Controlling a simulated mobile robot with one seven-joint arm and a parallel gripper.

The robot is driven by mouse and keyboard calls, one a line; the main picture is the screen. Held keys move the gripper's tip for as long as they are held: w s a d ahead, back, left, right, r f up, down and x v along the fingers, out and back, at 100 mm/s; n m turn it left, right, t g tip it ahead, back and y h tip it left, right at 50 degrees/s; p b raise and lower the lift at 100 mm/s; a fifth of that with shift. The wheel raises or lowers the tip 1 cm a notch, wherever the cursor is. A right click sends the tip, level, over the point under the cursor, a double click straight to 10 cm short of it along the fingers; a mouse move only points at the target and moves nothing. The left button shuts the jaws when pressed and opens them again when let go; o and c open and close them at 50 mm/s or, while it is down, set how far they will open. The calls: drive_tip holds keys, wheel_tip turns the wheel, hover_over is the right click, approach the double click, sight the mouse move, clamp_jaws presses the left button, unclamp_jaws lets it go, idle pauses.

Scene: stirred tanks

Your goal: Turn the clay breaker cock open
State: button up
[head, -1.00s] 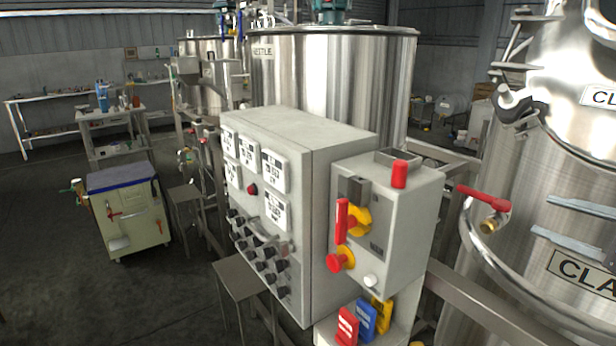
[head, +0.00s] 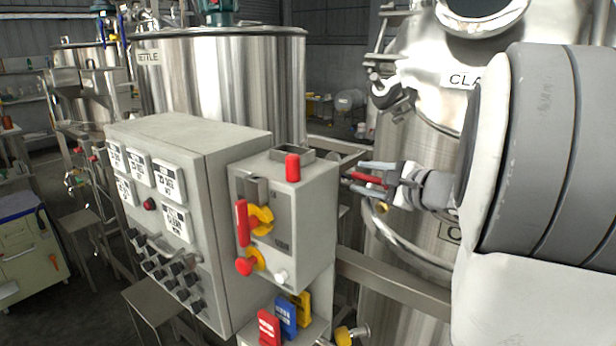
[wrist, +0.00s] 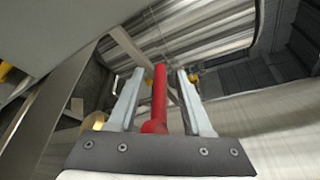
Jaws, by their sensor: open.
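The cock's red lever handle (head: 369,181) sticks out at the side of the steel tank labelled CLA… (head: 405,240), whose label is partly covered by my arm. My gripper (head: 362,174) is at the handle. In the wrist view the red handle (wrist: 159,100) lies lengthwise between the two grey fingers of my gripper (wrist: 161,80), with a gap on both sides. The jaws are open. A brass-coloured fitting (wrist: 97,121) shows left of the fingers. The cock's body below the handle is mostly hidden.
A grey control box (head: 305,215) with a red switch handle stands just left of my gripper. A larger panel (head: 225,170) stands beside it. A steel rail (head: 395,283) runs below the handle. Another tank (head: 225,85) stands behind.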

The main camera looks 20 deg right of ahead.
clamp_jaws()
idle(1.5)
